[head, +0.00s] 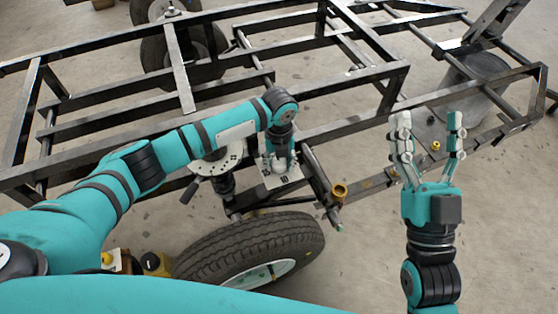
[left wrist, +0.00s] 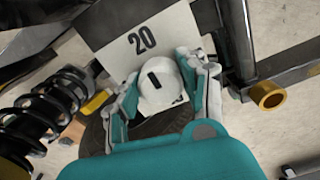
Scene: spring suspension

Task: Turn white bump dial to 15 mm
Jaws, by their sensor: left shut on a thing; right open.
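The white dial (left wrist: 160,88) is a round knob with a black mark on its face. The plate also shows in the head view (head: 268,185). My left gripper (left wrist: 162,95) is shut around the dial, one finger on each side. In the head view my left gripper (head: 277,163) points down at the plate and covers much of the dial. My right gripper (head: 428,132) is open and empty, fingers pointing up, right of the frame's front corner.
A black metal vehicle frame (head: 185,75) spans the scene. A tire (head: 250,247) lies in front of the plate. A brass-coloured ring (head: 340,191) on a tube stands right of it. A black coil spring (left wrist: 45,108) is left of the dial. Bare floor (head: 370,260) shows at lower right.

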